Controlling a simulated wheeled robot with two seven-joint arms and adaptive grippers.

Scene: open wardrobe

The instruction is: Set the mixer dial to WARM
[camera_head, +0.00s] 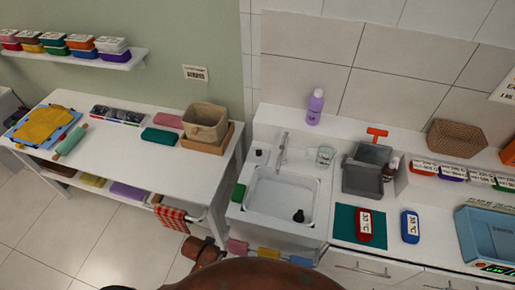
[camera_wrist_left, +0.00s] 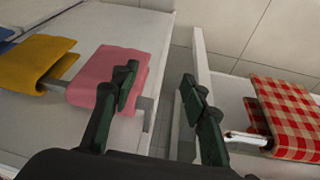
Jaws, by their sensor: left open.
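The white sink (camera_head: 281,196) stands in the middle of the head view, with a grey mixer tap (camera_head: 282,148) at its back edge. A small dark round part (camera_head: 258,153) sits left of the tap; I cannot tell whether it is the dial, and no WARM label is readable. My left gripper (camera_wrist_left: 158,94) is open and empty in the left wrist view. It points at the gap between the sink unit and the white table, apart from the tap. In the head view only brown parts of my arm show at the bottom. My right gripper is not in view.
A pink cloth (camera_wrist_left: 112,78) and a yellow cloth (camera_wrist_left: 32,62) hang left of my left gripper. A red checkered cloth (camera_wrist_left: 288,115) hangs to its right. The white table (camera_head: 125,167) stands left of the sink. A grey bin (camera_head: 362,180) stands right of it.

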